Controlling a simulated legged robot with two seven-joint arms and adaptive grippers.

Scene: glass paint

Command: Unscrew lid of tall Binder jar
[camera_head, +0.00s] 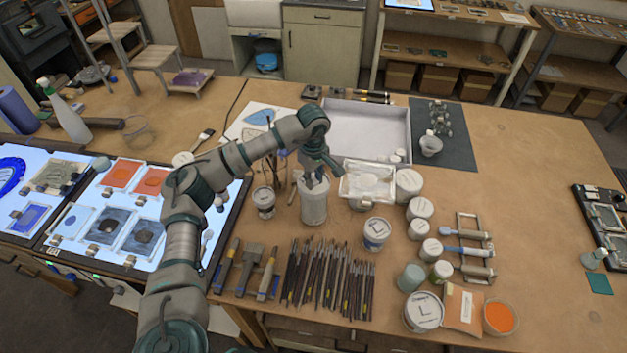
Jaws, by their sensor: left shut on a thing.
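A tall pale jar (314,207) stands upright on the wooden table, near the middle of the view; I take it to be the Binder jar, though no label is readable. My left gripper (315,181) points down over its top and is shut on it, at the lid. The lid itself is mostly hidden by the fingers, so I cannot tell how it sits on the jar. My left arm comes in from the lower left and arches over the table. My right gripper does not show.
A labelled jar (264,200) stands left of the tall jar, and another (376,233) to its right. A clear tray (367,184) is close behind right. Several brushes and tools (328,278) lie in front. A light panel (183,237) is at left.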

